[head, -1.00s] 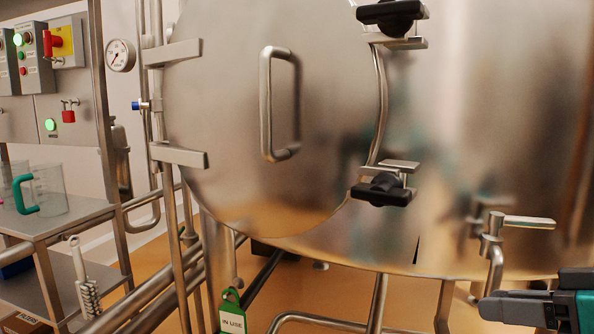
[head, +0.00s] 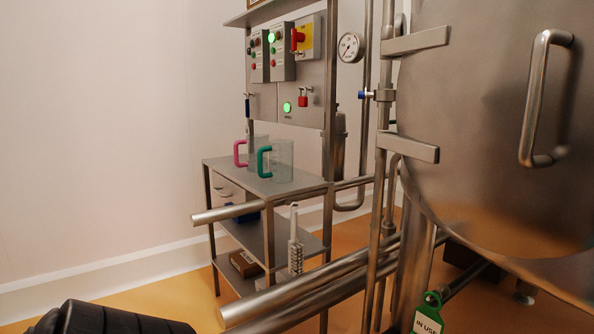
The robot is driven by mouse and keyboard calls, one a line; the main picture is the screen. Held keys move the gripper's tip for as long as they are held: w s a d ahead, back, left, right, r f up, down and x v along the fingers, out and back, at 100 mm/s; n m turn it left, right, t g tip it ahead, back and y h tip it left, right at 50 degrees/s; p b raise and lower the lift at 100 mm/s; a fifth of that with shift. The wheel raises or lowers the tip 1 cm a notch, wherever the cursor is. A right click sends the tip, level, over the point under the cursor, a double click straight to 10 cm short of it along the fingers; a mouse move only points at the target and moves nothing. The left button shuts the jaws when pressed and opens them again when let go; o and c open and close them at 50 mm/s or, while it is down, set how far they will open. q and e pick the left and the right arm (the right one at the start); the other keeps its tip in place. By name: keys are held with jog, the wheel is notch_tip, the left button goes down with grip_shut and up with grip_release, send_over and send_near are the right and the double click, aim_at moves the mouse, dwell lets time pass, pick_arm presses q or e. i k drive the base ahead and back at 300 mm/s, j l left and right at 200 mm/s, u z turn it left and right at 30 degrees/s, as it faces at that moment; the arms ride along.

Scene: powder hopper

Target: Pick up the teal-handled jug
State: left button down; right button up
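The teal-handled jug (head: 281,160) is a clear jug standing upright on the top shelf of a metal rack, left of centre in the head view. Its teal handle (head: 263,162) points left. A second clear jug with a pink handle (head: 239,153) stands just behind and left of it. A dark part of my own arm shows at the bottom left edge, well short of the rack. Neither gripper's fingers are in view.
The rack's top shelf (head: 222,166) has bare room at its front left. Steel pipes (head: 310,284) run low in front of the rack. A large steel vessel (head: 480,130) with a handled door fills the right. A brush (head: 294,245) and a box (head: 245,264) are on lower shelves.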

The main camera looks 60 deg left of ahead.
aim_at(281, 151)
jog(key=u, duration=0.45)
jog(key=l+u, duration=0.15)
jog(key=u, duration=0.25)
jog(key=i+u, duration=0.1)
jog(key=u, duration=0.35)
jog(key=l+u, duration=0.15)
jog(key=u, duration=0.7)
jog(key=k+l, duration=0.05)
